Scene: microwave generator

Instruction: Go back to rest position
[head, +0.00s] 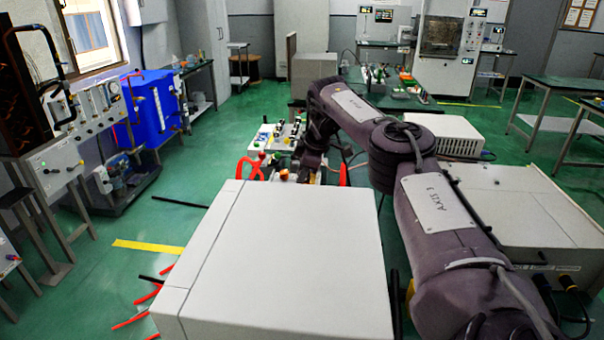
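My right arm comes in from the lower right, bends at the top and drops behind a large pale box (280,260). My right gripper (308,168) is at its end, low over a white panel with knobs (275,138). The gripper is small and dark, and its fingers are partly hidden by the box's far edge, so I cannot tell whether it is open or shut. A round orange knob (284,174) shows close to its left. My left gripper is not in view.
A white cabinet (530,205) stands right of my arm, with a vented box (450,135) behind it. A blue unit (153,108) stands at left. Green floor (200,180) between is mostly clear.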

